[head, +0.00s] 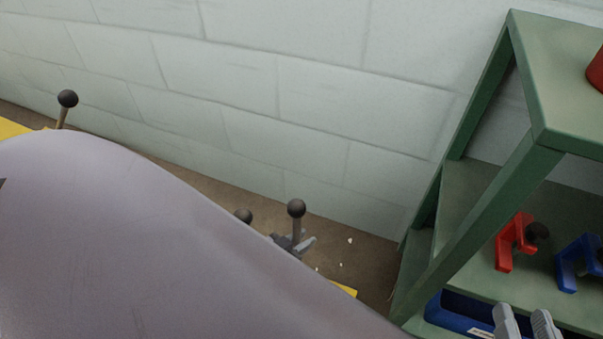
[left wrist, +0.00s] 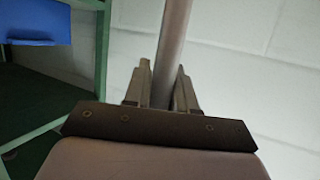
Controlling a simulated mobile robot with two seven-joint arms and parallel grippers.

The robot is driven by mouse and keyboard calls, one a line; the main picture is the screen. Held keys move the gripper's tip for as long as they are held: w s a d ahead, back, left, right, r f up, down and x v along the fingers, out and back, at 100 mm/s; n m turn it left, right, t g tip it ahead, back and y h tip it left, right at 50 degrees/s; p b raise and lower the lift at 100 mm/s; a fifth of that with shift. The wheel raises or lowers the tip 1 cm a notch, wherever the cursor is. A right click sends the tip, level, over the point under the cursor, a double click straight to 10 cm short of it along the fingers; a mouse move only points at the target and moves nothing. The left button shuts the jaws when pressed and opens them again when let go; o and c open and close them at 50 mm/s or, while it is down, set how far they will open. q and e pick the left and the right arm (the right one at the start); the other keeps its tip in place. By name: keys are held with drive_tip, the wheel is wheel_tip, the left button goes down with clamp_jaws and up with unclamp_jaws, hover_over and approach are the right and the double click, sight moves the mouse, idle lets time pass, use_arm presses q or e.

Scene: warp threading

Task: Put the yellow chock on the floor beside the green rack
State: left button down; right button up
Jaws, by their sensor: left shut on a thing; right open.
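A yellow surface shows at the left edge (head: 12,128) and beyond my arm (head: 343,290); my large grey-mauve arm link hides what lies between, so I cannot tell whether it is all one yellow chock. Black-knobbed posts rise by it, at the far left (head: 67,98) and beside my left gripper. My left gripper (head: 292,243) is shut on a knobbed grey post (head: 297,225); the left wrist view shows the post (left wrist: 175,45) between both fingers. The green rack (head: 490,190) stands at the right. My right gripper (head: 527,322) is open in front of it.
A red clamp (head: 515,242) and a blue clamp (head: 580,262) sit on a rack shelf, above a blue bin (head: 465,316). A red object (head: 596,70) is on top. Bare brown floor (head: 365,258) with white specks lies between the block wall (head: 250,90) and the rack.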

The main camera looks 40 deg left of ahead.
use_arm(q)
drive_tip(key=shift+w+d, duration=0.1)
drive_tip(key=c, duration=0.9)
unclamp_jaws()
drive_tip(key=shift+f, duration=0.1)
